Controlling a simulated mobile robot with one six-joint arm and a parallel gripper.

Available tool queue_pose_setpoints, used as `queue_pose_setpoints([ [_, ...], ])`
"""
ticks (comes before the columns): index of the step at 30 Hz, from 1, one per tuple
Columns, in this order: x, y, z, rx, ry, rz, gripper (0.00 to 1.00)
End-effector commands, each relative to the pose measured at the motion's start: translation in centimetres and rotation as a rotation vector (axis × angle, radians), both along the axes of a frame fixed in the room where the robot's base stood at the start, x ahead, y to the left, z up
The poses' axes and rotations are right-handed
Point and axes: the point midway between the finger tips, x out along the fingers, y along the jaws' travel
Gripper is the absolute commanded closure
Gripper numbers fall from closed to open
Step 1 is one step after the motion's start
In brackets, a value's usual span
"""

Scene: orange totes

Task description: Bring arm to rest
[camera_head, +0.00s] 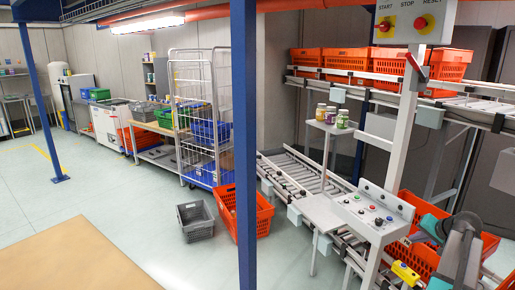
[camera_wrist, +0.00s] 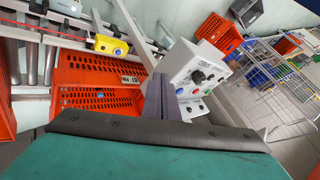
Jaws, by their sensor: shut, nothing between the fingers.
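My gripper (camera_wrist: 159,98) shows in the wrist view as two dark fingers pressed together, shut and empty. Its fingertips point toward the gap between an orange tote (camera_wrist: 68,72) and a grey-white control box (camera_wrist: 197,62); I cannot tell whether they touch either. In the head view parts of my arm, teal and grey, show at the lower right in front of an orange tote (camera_head: 424,262). The gripper's fingers cannot be made out there.
The control box (camera_head: 368,206) with buttons stands close by on a post. A yellow device (camera_head: 405,273) sits near my arm. A roller conveyor (camera_head: 300,172), a blue post (camera_head: 245,120) and a wire cage trolley (camera_head: 200,80) stand around.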

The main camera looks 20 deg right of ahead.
Motion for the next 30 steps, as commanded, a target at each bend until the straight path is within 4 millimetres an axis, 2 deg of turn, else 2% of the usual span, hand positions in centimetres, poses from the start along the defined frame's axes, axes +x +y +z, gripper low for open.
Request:
queue_pose_setpoints([
  [5, 2.0, 3.4, -3.7, 0.030, 0.041, 0.046, 1.00],
  [8, 3.4, 6.1, -6.5, 0.049, 0.075, 0.082, 1.00],
  [12, 5.3, 11.0, -11.2, 0.082, 0.136, 0.145, 1.00],
  [18, 7.0, 18.4, -17.7, 0.122, 0.229, 0.239, 1.00],
  [25, 7.5, 27.3, -24.8, 0.157, 0.347, 0.352, 1.00],
  [30, 6.6, 33.8, -29.6, 0.173, 0.439, 0.438, 1.00],
])
